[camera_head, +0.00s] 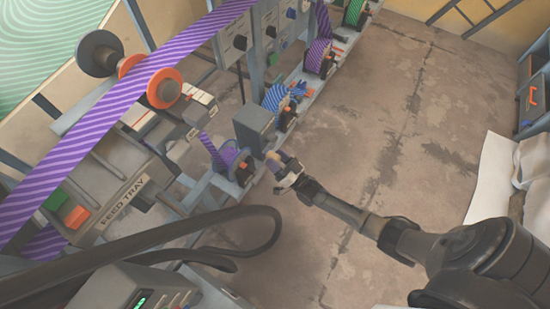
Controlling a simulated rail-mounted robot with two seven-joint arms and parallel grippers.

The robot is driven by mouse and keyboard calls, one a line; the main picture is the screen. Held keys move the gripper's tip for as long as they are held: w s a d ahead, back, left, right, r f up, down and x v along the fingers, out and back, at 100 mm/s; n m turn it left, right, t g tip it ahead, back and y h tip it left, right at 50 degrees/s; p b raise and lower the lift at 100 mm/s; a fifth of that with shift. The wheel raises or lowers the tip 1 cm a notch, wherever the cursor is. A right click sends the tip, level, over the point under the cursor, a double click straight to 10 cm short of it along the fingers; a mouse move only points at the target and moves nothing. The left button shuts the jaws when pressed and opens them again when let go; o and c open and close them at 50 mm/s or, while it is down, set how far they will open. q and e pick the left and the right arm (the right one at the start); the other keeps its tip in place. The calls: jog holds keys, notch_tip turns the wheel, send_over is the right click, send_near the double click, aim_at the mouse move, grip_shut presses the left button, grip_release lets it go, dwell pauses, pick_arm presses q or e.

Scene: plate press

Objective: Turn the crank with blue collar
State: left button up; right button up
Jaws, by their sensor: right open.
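My right gripper (283,170) is open at the end of my right arm, which comes in from the lower right. Its fingertips are beside the nearest low roll unit, which carries a purple striped roll (228,158). A small orange-brown tip (274,157) shows at the fingertips; I cannot tell whether it is a crank handle or whether the fingers touch it. A dark crank-like part (243,171) sits on the right side of that roll. Any blue collar there is too small to make out. My left gripper is not in view.
Similar units with a blue striped roll (275,97), a purple roll (317,56) and a green roll (353,12) run along the rail behind. A grey box (254,128) stands close by. A black cable (262,213) loops in front. Concrete floor (410,120) is clear to the right.

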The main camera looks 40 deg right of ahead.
jog(key=shift+w+a+r, duration=0.1)
jog(key=shift+w+r, duration=0.1)
jog(key=shift+w, duration=0.25)
jog(key=shift+c, duration=0.3)
grip_shut()
